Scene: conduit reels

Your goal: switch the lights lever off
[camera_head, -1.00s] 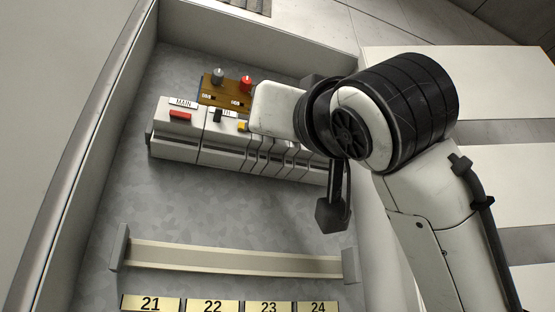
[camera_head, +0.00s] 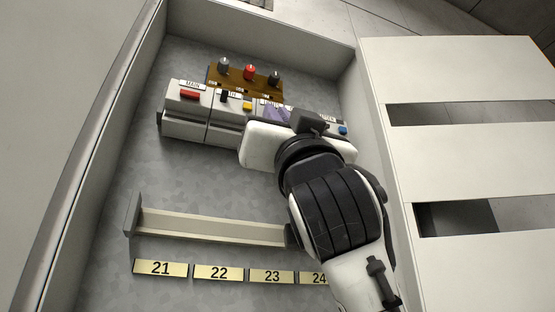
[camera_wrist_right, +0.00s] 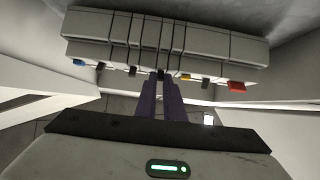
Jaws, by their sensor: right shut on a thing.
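A row of grey breaker blocks (camera_head: 185,127) has small levers along its edge. A red lever (camera_head: 190,95) sits under the MAIN label, then a dark lever (camera_head: 224,96), a yellow lever (camera_head: 247,105) and, at the far end, a blue lever (camera_head: 342,130). My right gripper (camera_head: 274,112) reaches the middle of the row with its purple fingers. In the wrist view the fingers (camera_wrist_right: 160,84) are shut on a dark lever (camera_wrist_right: 160,74) beside the yellow one (camera_wrist_right: 185,76). The label of the held lever is not readable. My left gripper is out of view.
A brown plate (camera_head: 232,80) with grey and red knobs is behind the breakers. A beige rail (camera_head: 205,226) crosses the cabinet below, over number plates (camera_head: 160,268). Cabinet walls stand on both sides. White slatted panels (camera_head: 460,75) are at right.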

